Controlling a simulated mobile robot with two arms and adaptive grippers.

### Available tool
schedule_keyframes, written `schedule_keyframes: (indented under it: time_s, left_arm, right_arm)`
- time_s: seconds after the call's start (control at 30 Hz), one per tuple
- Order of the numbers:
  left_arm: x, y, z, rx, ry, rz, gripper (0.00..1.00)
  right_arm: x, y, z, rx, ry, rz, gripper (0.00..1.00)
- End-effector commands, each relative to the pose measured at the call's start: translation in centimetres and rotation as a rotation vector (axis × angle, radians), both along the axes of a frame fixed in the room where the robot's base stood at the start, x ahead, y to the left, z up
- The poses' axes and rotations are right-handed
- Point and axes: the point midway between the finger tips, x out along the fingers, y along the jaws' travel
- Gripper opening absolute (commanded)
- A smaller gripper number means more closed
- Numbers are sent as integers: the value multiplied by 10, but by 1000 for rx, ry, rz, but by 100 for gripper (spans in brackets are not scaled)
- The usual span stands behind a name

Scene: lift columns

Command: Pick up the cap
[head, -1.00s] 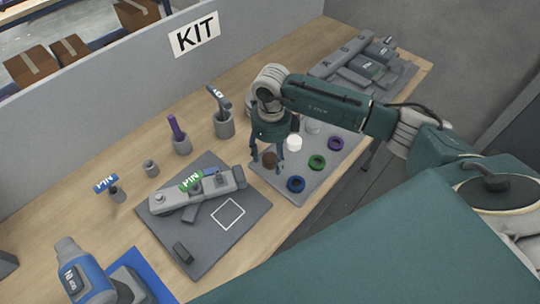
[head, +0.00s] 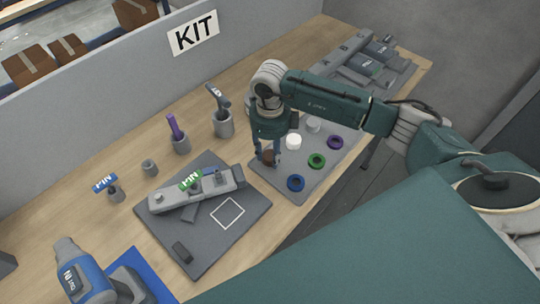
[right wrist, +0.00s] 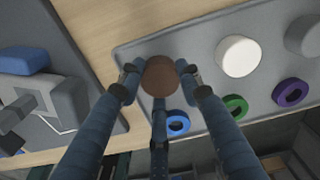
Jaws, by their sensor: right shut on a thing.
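The brown round cap (right wrist: 159,76) sits at the left end of the grey tray, between the fingers of my right gripper (right wrist: 160,72). The fingers touch it from both sides and are shut on it. In the head view the cap (head: 268,157) shows partly behind the fingers of my right gripper (head: 267,160), which points down at the tray. A white cap (right wrist: 238,56) and a grey cap (right wrist: 304,36) stand to its right on the tray. My left gripper is not in view.
Blue (head: 296,183), green (head: 317,161) and purple (head: 335,142) rings lie on the grey tray (head: 283,189). A dark mat (head: 240,238) with a grey fixture (head: 172,199) lies to the left. Cups (head: 223,124) with tools stand behind, near the KIT panel.

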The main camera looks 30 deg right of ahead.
Motion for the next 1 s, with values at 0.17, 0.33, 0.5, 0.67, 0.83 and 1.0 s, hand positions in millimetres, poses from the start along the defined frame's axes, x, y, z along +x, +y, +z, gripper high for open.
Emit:
schedule_keyframes:
  time_s: [0.17, 0.33, 0.5, 0.67, 0.83, 1.0]
  left_arm:
    - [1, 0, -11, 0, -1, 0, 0]
    - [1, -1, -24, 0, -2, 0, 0]
    - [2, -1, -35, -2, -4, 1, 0]
    - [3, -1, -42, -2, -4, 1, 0]
    - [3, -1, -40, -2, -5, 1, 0]
    - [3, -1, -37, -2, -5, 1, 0]
  right_arm:
    - [2, 0, 27, 1, -8, 1, 11]
    - [2, 0, 71, 0, -10, 2, 11]
    - [2, 0, 117, 0, -9, 1, 11]
    - [1, 0, 154, -1, -6, 1, 11]
    - [1, -1, 179, -2, -5, -1, 11]
    - [0, -1, 191, -1, -2, -1, 11]
